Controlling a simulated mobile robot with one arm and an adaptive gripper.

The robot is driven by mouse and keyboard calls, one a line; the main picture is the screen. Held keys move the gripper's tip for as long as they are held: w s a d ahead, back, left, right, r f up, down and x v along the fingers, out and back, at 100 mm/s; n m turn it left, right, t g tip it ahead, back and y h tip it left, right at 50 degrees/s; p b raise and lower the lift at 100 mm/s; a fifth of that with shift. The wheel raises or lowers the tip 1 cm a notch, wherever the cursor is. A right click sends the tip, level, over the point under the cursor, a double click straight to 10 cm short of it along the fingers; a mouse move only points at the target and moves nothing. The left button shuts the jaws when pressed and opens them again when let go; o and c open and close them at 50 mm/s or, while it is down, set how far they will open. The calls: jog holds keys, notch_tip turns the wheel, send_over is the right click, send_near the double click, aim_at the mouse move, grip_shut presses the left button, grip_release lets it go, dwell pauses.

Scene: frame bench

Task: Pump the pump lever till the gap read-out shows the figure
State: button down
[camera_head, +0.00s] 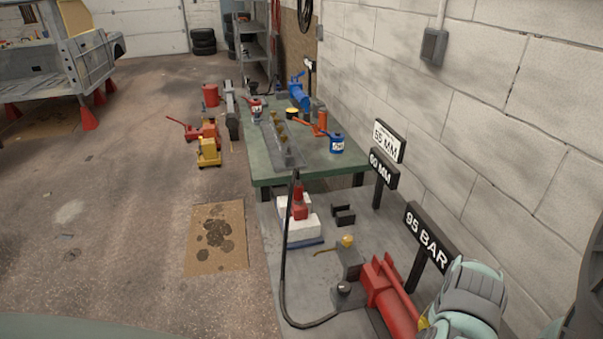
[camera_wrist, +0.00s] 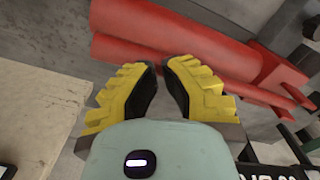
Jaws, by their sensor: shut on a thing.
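The red pump (camera_head: 385,302) stands on the grey bench at the lower right. Its red lever (camera_head: 401,284) slants along it toward my arm and shows as a red bar in the wrist view (camera_wrist: 190,57). My gripper (camera_wrist: 161,75) has yellow ribbed fingers and is shut on the lever; the exact contact is partly hidden. In the head view my arm covers most of the gripper. A black read-out (camera_head: 384,168) shows 60 MM. A white plate (camera_head: 389,141) above it seems to read 55 MM. Another black read-out (camera_head: 430,239) by the pump shows 95 BAR.
A black hose (camera_head: 284,270) loops from the pump to a small red cylinder (camera_head: 299,207) by white blocks (camera_head: 302,232). A green table (camera_head: 268,172) with tools stands beyond. The block wall is close on the right; open floor lies left.

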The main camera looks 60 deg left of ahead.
jog(key=shift+f+b, duration=0.3)
jog(key=shift+f, duration=0.45)
notch_tip(320, 180, up, 10)
jog(key=p, duration=0.6)
jog(key=shift+p, duration=0.4)
jog(key=shift+a+r, duration=0.1)
jog(key=shift+r, duration=0.05)
notch_tip(320, 180, up, 5)
jog(key=p, duration=0.3)
dwell(0.9)
